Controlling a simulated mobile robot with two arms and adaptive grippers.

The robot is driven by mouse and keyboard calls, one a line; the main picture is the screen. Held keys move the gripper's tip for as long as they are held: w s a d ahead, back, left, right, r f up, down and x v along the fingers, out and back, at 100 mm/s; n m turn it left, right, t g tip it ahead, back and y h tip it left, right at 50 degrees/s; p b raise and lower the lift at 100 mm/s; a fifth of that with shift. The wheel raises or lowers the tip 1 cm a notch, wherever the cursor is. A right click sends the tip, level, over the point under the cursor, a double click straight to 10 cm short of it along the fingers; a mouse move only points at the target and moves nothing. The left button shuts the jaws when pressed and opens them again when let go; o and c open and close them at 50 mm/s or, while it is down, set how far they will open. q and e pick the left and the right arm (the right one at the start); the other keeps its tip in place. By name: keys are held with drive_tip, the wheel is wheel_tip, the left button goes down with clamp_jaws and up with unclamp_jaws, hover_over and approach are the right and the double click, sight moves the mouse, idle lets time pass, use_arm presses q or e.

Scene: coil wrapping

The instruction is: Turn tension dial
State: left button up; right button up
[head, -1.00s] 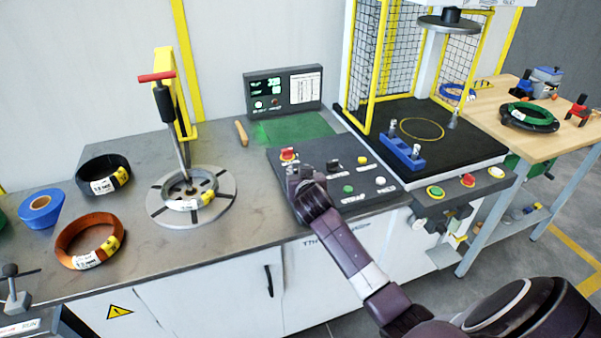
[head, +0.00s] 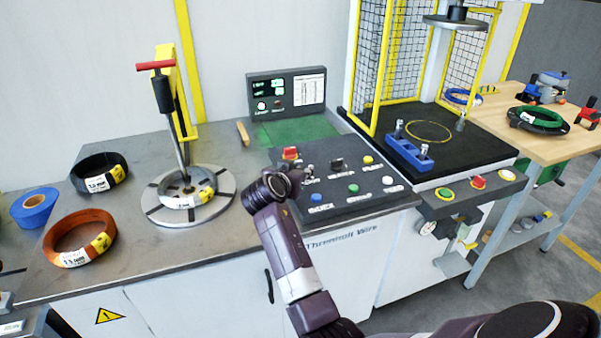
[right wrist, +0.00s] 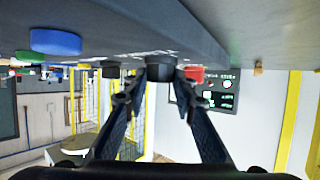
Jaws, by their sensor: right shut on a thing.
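The control panel (head: 400,198) is a dark sloped box at the bench's front edge, with coloured buttons and black knobs. My right gripper (head: 298,174) reaches over its left part from the front. In the right wrist view the fingers of my gripper (right wrist: 160,82) are closed on the sides of a round black dial (right wrist: 161,66). In the head view that dial is mostly hidden by the gripper, and its label is only partly visible. A second black knob (head: 336,164) stands free to the right. My left gripper is not in view.
A red switch (head: 290,153) sits just behind the gripped dial, and a blue button (head: 316,197) is in front. A display unit (head: 287,92) stands behind the panel. Left are a round turntable (head: 160,205) and wire coils. A caged press with a black bed (head: 470,150) is at right.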

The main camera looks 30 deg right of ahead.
drive_tip(key=shift+r, duration=0.1)
drive_tip(key=o, duration=1.1)
drive_tip(key=shift+o, duration=0.2)
wheel_tip(320, 180, up, 10)
